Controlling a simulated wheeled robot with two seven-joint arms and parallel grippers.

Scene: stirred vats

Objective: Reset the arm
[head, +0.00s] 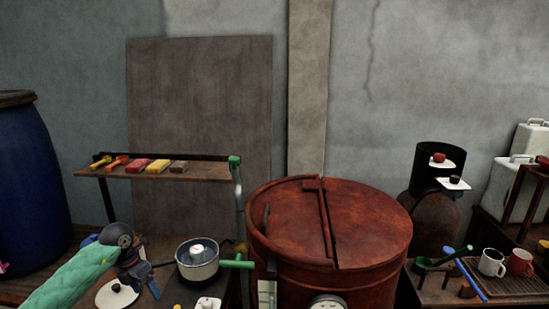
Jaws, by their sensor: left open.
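My left arm (75,277), in a green quilted sleeve, comes in from the lower left. My left gripper (146,282) hangs over the table at the left, pointing down and to the right. Its jaws are open, and I see nothing between them. A white round lid with a dark knob (117,290) lies on the table just below and left of the gripper. A metal pot (198,264) stands to the right of the gripper, apart from it. My right gripper is not in view.
A large rusty red vat (365,232) fills the middle. A raised shelf (200,173) with spoons and several coloured blocks stands behind my left gripper. A blue barrel (30,180) is far left. Mugs (492,262) and a blue rod (470,278) lie on the right table.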

